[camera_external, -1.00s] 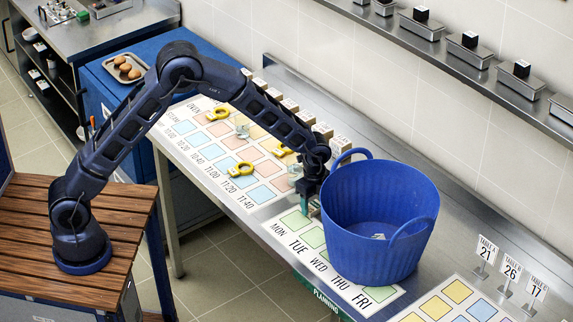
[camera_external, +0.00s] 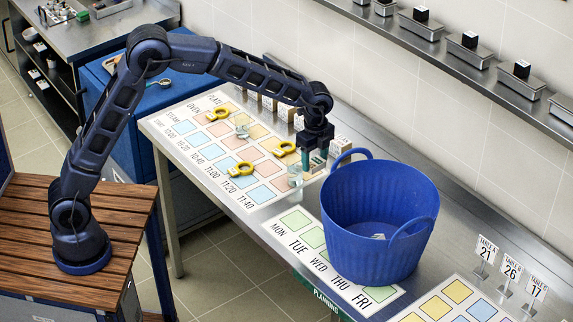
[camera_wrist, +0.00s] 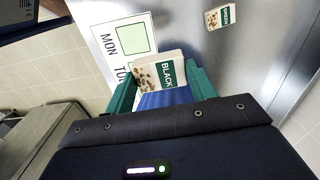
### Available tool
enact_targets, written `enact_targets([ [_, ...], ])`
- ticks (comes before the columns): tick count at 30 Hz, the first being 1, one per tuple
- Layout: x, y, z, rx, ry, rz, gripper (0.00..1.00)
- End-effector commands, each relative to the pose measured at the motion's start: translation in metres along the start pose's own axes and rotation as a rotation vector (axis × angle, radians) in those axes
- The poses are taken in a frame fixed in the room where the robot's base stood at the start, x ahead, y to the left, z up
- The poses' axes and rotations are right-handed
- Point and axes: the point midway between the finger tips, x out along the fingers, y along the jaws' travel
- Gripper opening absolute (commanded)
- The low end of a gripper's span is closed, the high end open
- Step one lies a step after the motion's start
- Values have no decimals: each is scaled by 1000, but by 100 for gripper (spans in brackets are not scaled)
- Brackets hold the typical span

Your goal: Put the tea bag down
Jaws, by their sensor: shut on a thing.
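The tea bag is a cream packet with brown specks and a green BLACK label (camera_wrist: 158,72). It stands between the teal fingers of my gripper (camera_wrist: 162,92) in the wrist view. In the external view my gripper (camera_external: 314,168) points down above the counter, left of the blue bucket (camera_external: 372,235). My gripper is shut on the packet. A second packet, labelled GREEN (camera_wrist: 219,17), lies apart on the steel.
The planning sheet (camera_external: 292,232) with weekday squares lies left of the bucket. A time chart (camera_external: 215,150) bears yellow ring-shaped items (camera_external: 241,169) and a clear glass (camera_external: 295,174) close to my gripper. Small boxes (camera_external: 340,146) stand along the back. Table number signs (camera_external: 512,270) stand at right.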

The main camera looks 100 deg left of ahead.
Motion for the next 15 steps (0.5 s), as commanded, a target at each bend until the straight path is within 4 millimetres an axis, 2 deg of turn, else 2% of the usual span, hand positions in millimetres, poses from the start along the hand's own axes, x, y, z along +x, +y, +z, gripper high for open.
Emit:
enact_targets([
  [8, -33, -1, 0, 0, 1, -2, 34],
  [15, -90, -1, 0, 0, 2, -4, 34],
])
